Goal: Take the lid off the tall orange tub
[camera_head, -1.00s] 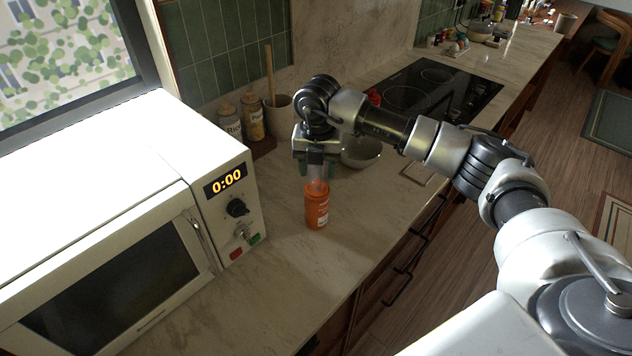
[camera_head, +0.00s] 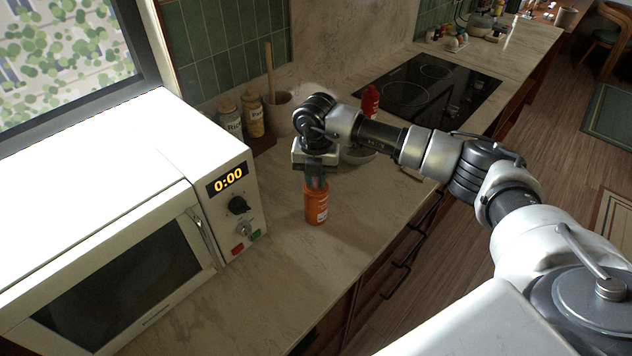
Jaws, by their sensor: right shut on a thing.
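The tall orange tub (camera_head: 316,208) stands upright on the counter, right of the microwave, with a pale label on its side. My right gripper (camera_head: 316,184) points down over it and is shut on the top of the tub, where the lid sits. The fingers cover most of the lid, so I cannot tell whether it is seated or loose. My left gripper is not in view.
A white microwave (camera_head: 230,155) stands close on the left. Behind the gripper are two jars (camera_head: 252,115), a crock (camera_head: 279,113) with a wooden handle, a bowl (camera_head: 359,155) and a red bottle (camera_head: 370,102). A black cooktop (camera_head: 430,90) lies beyond. The counter in front is clear.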

